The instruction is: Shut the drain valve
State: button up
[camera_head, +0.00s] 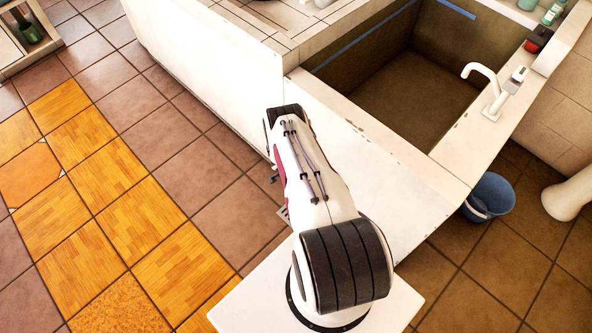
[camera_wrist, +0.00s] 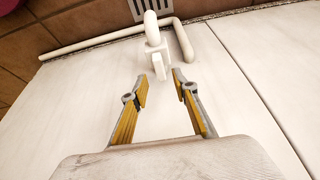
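The drain valve shows in the wrist view as a white fitting with a flat white handle (camera_wrist: 158,65) on a white pipe (camera_wrist: 85,43). The handle points down toward my gripper (camera_wrist: 160,82). My gripper is open, with its two grey and yellow fingers spread. The handle's lower end is close to the gap between the fingertips; I cannot tell whether either finger touches it. Nothing is held. In the head view my arm and the basin side hide the valve and most of my gripper.
The wrist view shows a pale panel (camera_wrist: 60,110) around the pipe and a floor grate (camera_wrist: 150,8) beyond it. In the head view, the basin (camera_head: 415,85) with a white tap (camera_head: 490,85) stands right, a blue bucket (camera_head: 490,195) beside it. The tiled floor (camera_head: 110,170) is clear at left.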

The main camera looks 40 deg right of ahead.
jog(key=v, duration=0.8)
dwell(0.4)
dwell(0.5)
